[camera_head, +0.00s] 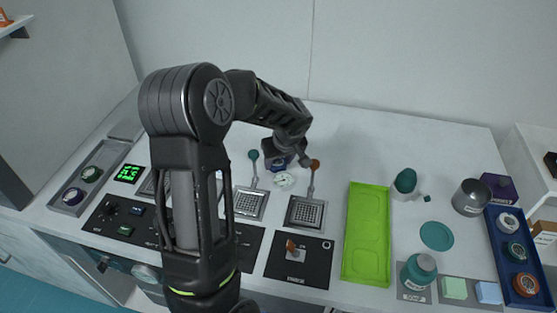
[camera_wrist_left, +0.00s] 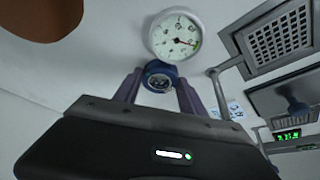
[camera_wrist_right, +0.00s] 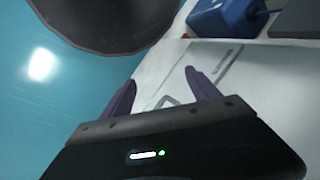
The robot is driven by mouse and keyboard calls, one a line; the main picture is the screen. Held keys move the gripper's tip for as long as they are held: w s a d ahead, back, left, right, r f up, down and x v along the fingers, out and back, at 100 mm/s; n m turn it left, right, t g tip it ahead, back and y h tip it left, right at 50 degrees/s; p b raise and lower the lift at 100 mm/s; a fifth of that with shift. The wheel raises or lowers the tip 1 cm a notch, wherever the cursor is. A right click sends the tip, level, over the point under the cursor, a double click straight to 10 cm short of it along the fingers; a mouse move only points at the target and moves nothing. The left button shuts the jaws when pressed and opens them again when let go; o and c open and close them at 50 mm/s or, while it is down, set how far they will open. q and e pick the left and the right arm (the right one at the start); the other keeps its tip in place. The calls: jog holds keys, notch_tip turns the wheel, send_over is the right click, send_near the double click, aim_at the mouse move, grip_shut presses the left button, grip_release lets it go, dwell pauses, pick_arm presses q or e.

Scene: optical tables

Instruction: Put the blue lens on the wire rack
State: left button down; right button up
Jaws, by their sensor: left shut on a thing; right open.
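My left gripper (camera_head: 279,160) is at the back middle of the worktop in the head view, beside a round dial gauge. In the left wrist view, a small round blue piece with a dark glassy face, which looks like the blue lens (camera_wrist_left: 158,76), sits between the purple fingers. The gripper is shut on it. Square grilles, one at the left (camera_head: 250,203) and one at the right (camera_head: 305,213), stand in front of the gripper. I cannot tell which thing is the wire rack. My right gripper (camera_wrist_right: 162,90) is open and empty, outside the head view.
The dial gauge (camera_head: 284,180) stands close to the left gripper. A lime green tray (camera_head: 366,235) lies to the right. A blue tray (camera_head: 520,265) of round pieces is at the far right, and a grey tray (camera_head: 68,205) at the far left. The back of the worktop is clear.

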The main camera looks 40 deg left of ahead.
pick_arm(q)
jog(key=c, duration=0.7)
grip_release()
jog(key=shift+o, duration=0.2)
jog(key=shift+r+p, duration=0.1)
jog(key=shift+p, duration=0.2)
jog(key=b+v, duration=0.1)
jog(key=v, duration=1.1)
jog(key=shift+b, duration=0.4)
